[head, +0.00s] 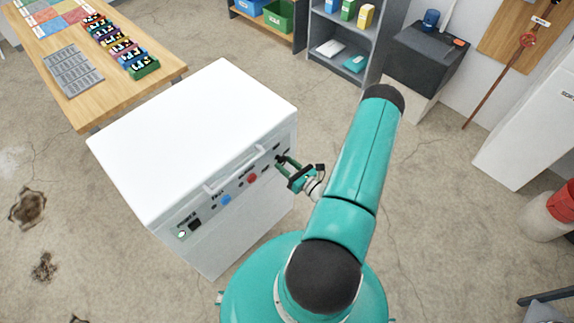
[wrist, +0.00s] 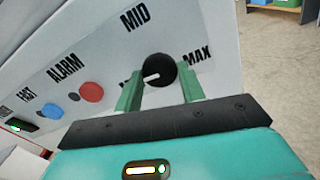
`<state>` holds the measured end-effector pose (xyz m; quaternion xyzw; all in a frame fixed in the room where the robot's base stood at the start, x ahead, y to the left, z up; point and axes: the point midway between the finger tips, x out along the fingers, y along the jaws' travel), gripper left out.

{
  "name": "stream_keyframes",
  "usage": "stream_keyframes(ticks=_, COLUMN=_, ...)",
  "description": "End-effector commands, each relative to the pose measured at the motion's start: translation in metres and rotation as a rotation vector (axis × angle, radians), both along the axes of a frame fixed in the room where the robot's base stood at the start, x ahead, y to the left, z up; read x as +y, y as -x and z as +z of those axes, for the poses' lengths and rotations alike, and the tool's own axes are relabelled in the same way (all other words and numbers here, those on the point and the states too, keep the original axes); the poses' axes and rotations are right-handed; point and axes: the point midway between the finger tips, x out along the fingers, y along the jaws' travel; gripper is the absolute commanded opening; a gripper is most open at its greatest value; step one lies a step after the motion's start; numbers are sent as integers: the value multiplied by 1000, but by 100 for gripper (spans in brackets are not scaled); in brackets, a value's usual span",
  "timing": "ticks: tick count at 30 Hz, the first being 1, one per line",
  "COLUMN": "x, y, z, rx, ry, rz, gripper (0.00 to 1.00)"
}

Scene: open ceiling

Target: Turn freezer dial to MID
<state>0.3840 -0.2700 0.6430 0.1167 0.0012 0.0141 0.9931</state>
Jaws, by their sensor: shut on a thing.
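The white chest freezer (head: 195,130) stands left of my arm, with its control panel on the side facing me. The black freezer dial (wrist: 159,70) is at the panel's right end in the wrist view. Its white pointer mark points left and slightly down, toward a label mostly hidden by my finger. The MID label (wrist: 135,19) is above and left of the dial, and the MAX label (wrist: 197,56) is to its right. My gripper (wrist: 159,88) is shut on the dial, one finger at each side. It also shows at the panel in the head view (head: 282,161).
A red knob (wrist: 92,92) by ALARM and a blue knob (wrist: 53,111) by FAST sit left of the dial. A handle (head: 235,170) runs along the freezer's front edge. A wooden table (head: 110,100) with small bins stands behind.

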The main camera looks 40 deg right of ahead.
Motion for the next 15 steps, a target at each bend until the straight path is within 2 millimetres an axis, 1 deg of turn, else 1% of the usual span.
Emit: stream_keyframes(ticks=15, x=0, y=1, z=0, rx=14, ry=-484, rz=-2, gripper=17)
